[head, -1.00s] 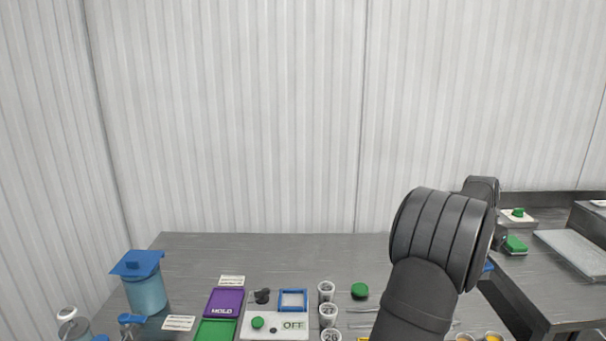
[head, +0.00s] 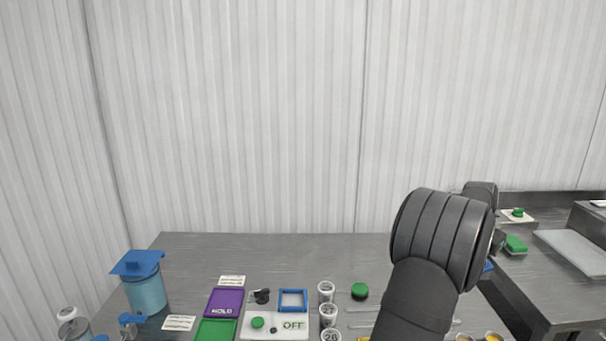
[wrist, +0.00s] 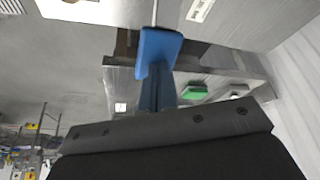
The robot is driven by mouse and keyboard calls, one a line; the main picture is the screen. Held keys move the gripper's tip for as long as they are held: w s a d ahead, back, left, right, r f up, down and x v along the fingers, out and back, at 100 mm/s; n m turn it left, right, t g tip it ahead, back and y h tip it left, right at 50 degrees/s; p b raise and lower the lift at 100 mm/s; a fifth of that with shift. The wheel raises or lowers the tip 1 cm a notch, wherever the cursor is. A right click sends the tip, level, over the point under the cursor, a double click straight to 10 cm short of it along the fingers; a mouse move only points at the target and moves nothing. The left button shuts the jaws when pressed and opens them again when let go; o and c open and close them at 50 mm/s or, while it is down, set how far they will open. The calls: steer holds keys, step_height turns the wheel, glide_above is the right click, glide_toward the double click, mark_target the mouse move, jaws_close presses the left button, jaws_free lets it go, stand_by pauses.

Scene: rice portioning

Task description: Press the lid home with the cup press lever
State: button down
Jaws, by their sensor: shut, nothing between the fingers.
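My gripper (wrist: 158,48) shows in the wrist view as blue fingers closed together ahead of its dark body. They point at a grey surface, and a thin pale rod (wrist: 155,12) shows just beyond their tips. I cannot tell if they touch it. In the head view my dark arm hides most of the gripper, on the right side of the table. I cannot make out the press, its lever or a cup with a lid on it for certain; the arm may hide them.
Several white cups (head: 326,290) stand in a column left of my arm, next to a green round piece (head: 360,290). A blue-lidded container (head: 145,290) stands at the left. A green block (head: 515,243) lies on the right counter. The table's back strip is clear.

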steer(key=shift+f, duration=0.4)
steer(key=shift+d+f, duration=0.2)
steer(key=shift+f, duration=1.6)
stand_by(0.6)
steer(key=shift+r, duration=0.1)
steer(key=shift+a+r, duration=0.15)
steer(key=shift+r, duration=1.2)
steer(key=shift+a+r, duration=0.1)
steer(key=shift+r, duration=1.25)
